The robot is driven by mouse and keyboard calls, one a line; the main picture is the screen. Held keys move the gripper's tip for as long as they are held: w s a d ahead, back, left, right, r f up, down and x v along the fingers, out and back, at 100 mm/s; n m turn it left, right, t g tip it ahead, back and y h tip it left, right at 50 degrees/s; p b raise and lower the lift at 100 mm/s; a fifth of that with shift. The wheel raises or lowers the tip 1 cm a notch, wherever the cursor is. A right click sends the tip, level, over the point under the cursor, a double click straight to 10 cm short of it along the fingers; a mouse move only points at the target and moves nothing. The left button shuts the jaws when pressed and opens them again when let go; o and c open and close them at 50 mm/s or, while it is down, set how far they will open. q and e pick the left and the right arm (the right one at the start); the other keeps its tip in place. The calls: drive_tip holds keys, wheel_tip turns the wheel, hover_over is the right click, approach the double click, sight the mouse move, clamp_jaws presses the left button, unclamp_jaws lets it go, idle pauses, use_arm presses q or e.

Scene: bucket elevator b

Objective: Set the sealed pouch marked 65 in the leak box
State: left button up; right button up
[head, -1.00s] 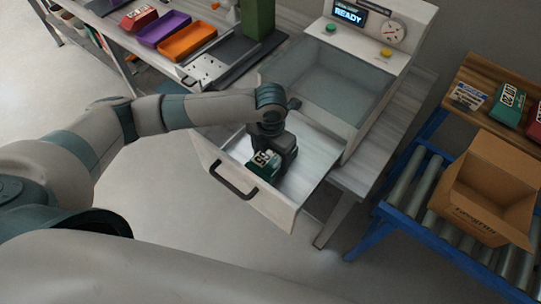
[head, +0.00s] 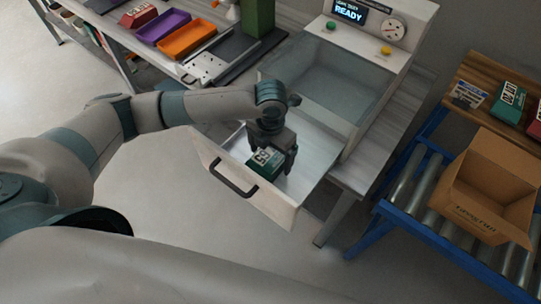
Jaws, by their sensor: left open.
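The pouch marked 65 (head: 264,159), dark green with a white label, lies in the pulled-out drawer (head: 313,150) of the leak box (head: 335,85). My left gripper (head: 272,160) is open and points down at the pouch, with its fingers around it. Whether the fingers touch the pouch I cannot tell. The drawer's front with its dark handle (head: 232,178) faces the lower left. The leak box has a glass-like chamber and a screen (head: 350,11) reading READY. My right gripper is out of view.
A purple tray (head: 163,27) and an orange tray (head: 188,41) stand on the bench at upper left, near a red pouch (head: 138,17). At right, an open cardboard box (head: 487,203) sits on a roller conveyor (head: 408,180). More pouches (head: 509,97) lie on a wooden shelf.

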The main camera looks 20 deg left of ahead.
sight(271, 156)
use_arm(q)
wheel_tip(271, 156, up, 12)
drive_tip(key=b, duration=0.3)
drive_tip(key=shift+f+b, duration=0.25)
drive_tip(key=shift+b, duration=0.1)
